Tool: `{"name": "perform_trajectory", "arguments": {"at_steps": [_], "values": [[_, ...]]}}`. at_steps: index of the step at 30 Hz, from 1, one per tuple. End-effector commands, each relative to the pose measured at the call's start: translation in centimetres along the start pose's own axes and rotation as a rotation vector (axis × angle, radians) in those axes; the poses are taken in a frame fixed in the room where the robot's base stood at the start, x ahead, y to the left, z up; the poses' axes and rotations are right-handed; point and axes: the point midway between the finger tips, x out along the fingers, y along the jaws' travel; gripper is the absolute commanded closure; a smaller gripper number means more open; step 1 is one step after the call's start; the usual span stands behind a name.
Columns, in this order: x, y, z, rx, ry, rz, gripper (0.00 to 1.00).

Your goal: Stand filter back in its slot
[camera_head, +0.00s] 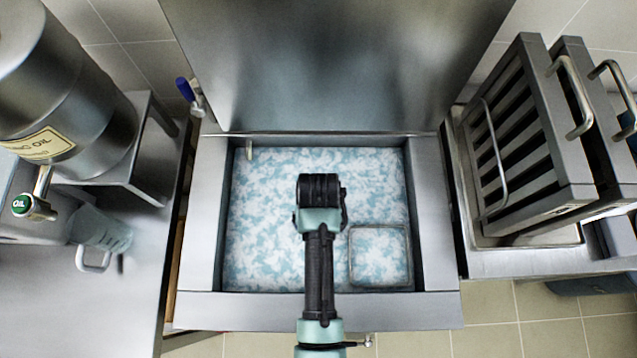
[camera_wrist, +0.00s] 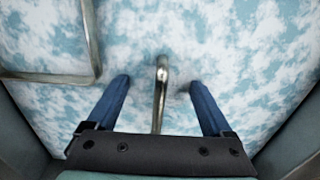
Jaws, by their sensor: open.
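My gripper (camera_head: 320,190) is over the square steel basin, pointing down. In the wrist view its two blue fingers (camera_wrist: 158,86) are apart, with a curved metal handle (camera_wrist: 159,108) standing between them and a gap on each side. The handle's base, and whatever it belongs to, cannot be made out against the blue-and-white foamy surface. A thin rectangular metal loop (camera_head: 351,258) shows in the basin, right of my arm; a metal loop (camera_wrist: 50,77) also shows in the wrist view. Slatted steel filters (camera_head: 520,130) with bar handles stand tilted in a rack at the right.
The basin's steel rim (camera_head: 200,235) surrounds the work area, with a tall steel panel (camera_head: 320,65) behind. An oil drum (camera_head: 60,90) with a tap and a clear jug (camera_head: 100,232) stand at the left. A blue-handled valve (camera_head: 187,92) is at the back left.

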Motion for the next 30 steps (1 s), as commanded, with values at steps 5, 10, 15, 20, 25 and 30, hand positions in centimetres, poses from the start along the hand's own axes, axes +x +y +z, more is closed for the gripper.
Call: {"name": "perform_trajectory", "arguments": {"at_steps": [5, 10, 15, 20, 25, 30], "values": [[2.5, 0.0, 0.0, 0.000, -0.001, 0.000, 0.15], [3.6, 0.0, 0.0, 0.000, 0.001, 0.000, 0.15], [3.7, 0.0, -0.1, 0.000, 0.002, 0.001, 0.15], [3.7, 0.0, -0.1, 0.000, 0.002, 0.000, 0.20], [3.7, 0.0, -0.1, 0.000, 0.002, 0.000, 0.51], [3.7, 0.0, -0.1, 0.000, 0.002, 0.000, 0.82]]}}
